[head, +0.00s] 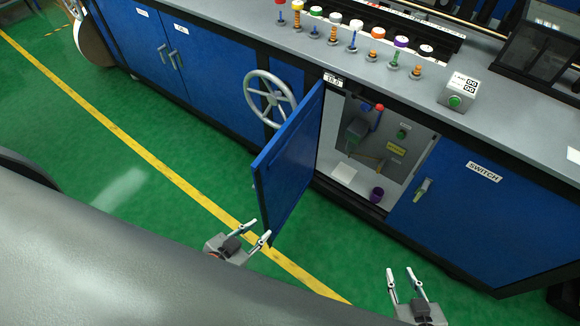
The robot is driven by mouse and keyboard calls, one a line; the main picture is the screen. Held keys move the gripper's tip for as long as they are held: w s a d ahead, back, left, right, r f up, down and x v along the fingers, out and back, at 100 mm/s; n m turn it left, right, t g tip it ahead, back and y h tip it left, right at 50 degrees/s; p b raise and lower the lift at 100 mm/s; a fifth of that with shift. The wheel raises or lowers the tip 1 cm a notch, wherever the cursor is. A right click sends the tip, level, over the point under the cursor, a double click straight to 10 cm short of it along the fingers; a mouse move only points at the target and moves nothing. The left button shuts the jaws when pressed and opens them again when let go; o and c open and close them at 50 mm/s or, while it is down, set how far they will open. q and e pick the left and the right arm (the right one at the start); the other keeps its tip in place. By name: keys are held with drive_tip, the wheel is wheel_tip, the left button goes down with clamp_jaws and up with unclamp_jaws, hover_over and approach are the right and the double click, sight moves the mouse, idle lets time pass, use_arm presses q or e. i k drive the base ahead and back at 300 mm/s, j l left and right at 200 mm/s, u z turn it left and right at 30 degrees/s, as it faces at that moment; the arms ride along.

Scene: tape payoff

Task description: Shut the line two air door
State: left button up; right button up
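The blue air door (290,165) stands wide open, swung out from the cabinet on its left-hand side. Behind it the open compartment (343,190) shows a grey panel with a red-tipped lever (377,112), and a purple cup-like item (376,194) on its floor. My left gripper (260,230) is open at the door's lower outer corner, with one finger close to the door's edge; I cannot tell whether it touches. My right gripper (400,274) is open and empty, in front of the cabinet and to the right of the door.
A grey handwheel (269,98) sits left of the door. A closed blue door labelled SWITCH (480,210) is to the right. The counter (330,62) above carries several coloured knobs and a green-button box (459,94). Green floor with a yellow line (140,150) is clear.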

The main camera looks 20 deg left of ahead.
sight(283, 172)
drive_tip(key=j+z, duration=0.25)
drive_tip(key=j, duration=0.4)
drive_tip(key=j+z, duration=0.25)
drive_tip(key=j, duration=0.45)
drive_tip(key=j+z, duration=0.25)
drive_tip(key=j, duration=0.4)
drive_tip(key=k+j+z, duration=0.15)
drive_tip(key=j+z, duration=0.15)
drive_tip(key=j, duration=0.35)
drive_tip(key=z, duration=0.1)
drive_tip(key=k+j, duration=0.05)
